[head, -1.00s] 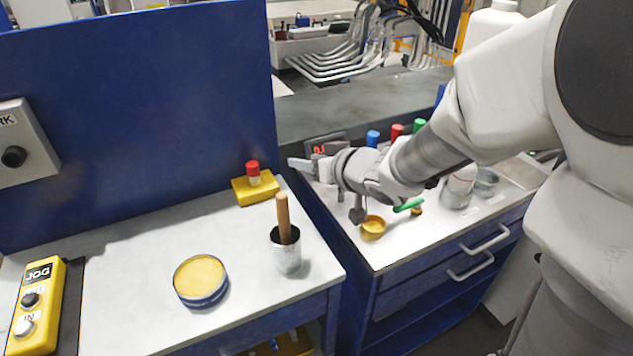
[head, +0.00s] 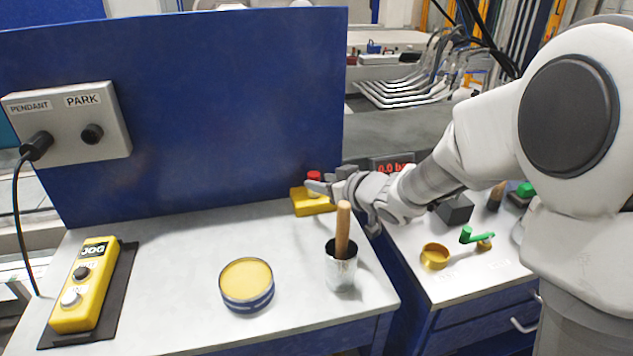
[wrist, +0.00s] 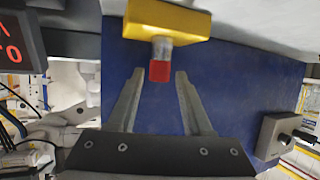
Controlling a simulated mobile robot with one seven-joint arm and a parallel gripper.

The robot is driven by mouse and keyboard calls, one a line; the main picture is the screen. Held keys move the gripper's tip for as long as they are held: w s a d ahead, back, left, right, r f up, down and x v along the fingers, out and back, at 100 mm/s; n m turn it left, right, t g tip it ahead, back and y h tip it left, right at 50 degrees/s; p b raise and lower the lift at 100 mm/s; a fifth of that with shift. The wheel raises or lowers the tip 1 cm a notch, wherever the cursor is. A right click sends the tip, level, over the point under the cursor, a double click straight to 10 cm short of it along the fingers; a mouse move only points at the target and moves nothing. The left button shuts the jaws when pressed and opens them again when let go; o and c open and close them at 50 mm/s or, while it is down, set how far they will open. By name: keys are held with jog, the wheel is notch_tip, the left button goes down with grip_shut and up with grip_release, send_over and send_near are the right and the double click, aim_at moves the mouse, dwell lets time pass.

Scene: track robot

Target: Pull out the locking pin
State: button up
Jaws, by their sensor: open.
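The locking pin has a red cap (head: 314,176) and stands upright in a yellow block (head: 313,203) at the back right of the near white table, beside the blue panel. My gripper (head: 319,186) is at the pin, its fingertips partly covering it in the head view. In the wrist view the picture is upside down: the yellow block (wrist: 168,18) is at the top, and the pin's red cap (wrist: 160,71) shows between the tips of my open gripper (wrist: 159,76). A gap shows on each side of the cap, and the fingers hold nothing.
A metal cup (head: 341,271) with a wooden handle and a round yellow tin (head: 247,285) stand in front. A yellow JOG pendant (head: 83,288) lies at left. The blue panel (head: 200,120) rises close behind the block. Table between tin and pendant is clear.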

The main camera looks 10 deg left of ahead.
aim_at(317, 180)
jog(key=shift+b+x, duration=0.35)
jog(key=shift+x, duration=1.85)
grip_shut()
